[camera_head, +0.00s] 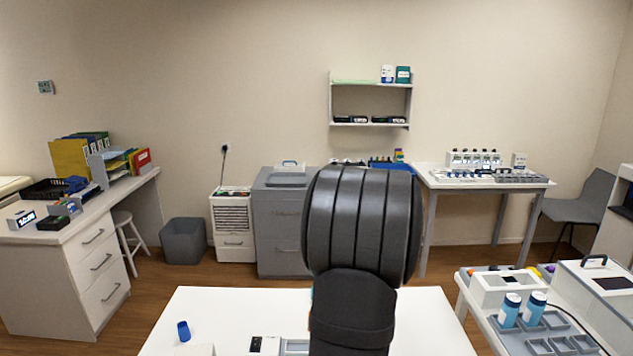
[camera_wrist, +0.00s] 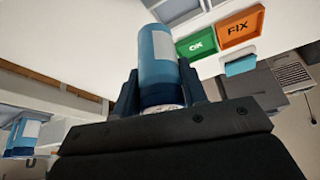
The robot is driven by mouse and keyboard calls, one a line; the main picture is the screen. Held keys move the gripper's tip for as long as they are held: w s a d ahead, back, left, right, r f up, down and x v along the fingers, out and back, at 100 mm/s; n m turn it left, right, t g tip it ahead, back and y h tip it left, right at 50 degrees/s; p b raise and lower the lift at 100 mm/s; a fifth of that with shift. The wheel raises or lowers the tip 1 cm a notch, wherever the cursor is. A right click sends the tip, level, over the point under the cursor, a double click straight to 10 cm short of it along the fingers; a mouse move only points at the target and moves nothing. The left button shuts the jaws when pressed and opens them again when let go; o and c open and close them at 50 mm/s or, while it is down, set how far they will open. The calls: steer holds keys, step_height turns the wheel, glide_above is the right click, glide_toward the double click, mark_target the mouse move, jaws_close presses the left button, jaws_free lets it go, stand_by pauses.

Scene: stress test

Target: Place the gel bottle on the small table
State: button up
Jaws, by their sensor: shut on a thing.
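My gripper (camera_wrist: 158,92) is shut on a blue bottle (camera_wrist: 157,62) with a white label, which I take as the gel bottle. The bottle sits between the two dark fingers in the wrist view. In the head view my dark arm fills the middle and hides the gripper and the held bottle. A white table (camera_head: 425,318) stands in front of me, partly behind my arm. A taller white table (camera_head: 480,181) stands at the back right. I cannot tell which table is the small one.
Two similar blue bottles (camera_head: 522,309) stand in a grey tray (camera_head: 575,342) at the right. A small blue item (camera_head: 183,331) is on the front table's left. A green OK tray (camera_wrist: 197,43) and an orange FIX tray (camera_wrist: 239,27) show beyond the bottle. The front table's right side looks clear.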

steer(key=a+f+n+y, duration=0.1)
steer(key=a+f+n, duration=0.15)
steer(key=a, duration=1.15)
steer(key=s+d+r+m, duration=0.1)
steer(key=s+d+r, duration=0.1)
steer(key=s+d, duration=0.45)
steer(key=s+d+r+m+h, duration=0.1)
steer(key=s+d+r, duration=0.2)
steer(key=d, duration=0.6)
steer(key=s+d+r+m, duration=0.2)
steer(key=s+d, duration=0.2)
steer(key=d, duration=0.4)
steer(key=shift+h, duration=0.3)
steer(key=shift+w+a+f, duration=1.25)
steer(key=shift+w+f, duration=0.15)
steer(key=shift+f, duration=0.45)
steer(key=shift+w+a+f, duration=1.25)
steer(key=shift+w+f, duration=0.2)
steer(key=shift+f, duration=0.35)
steer(key=shift+w+a+f, duration=1.25)
steer(key=shift+w+f, duration=0.15)
steer(key=shift+f, duration=0.45)
steer(key=shift+f, duration=0.1)
steer(key=o, duration=1)
steer(key=shift+o, duration=0.2)
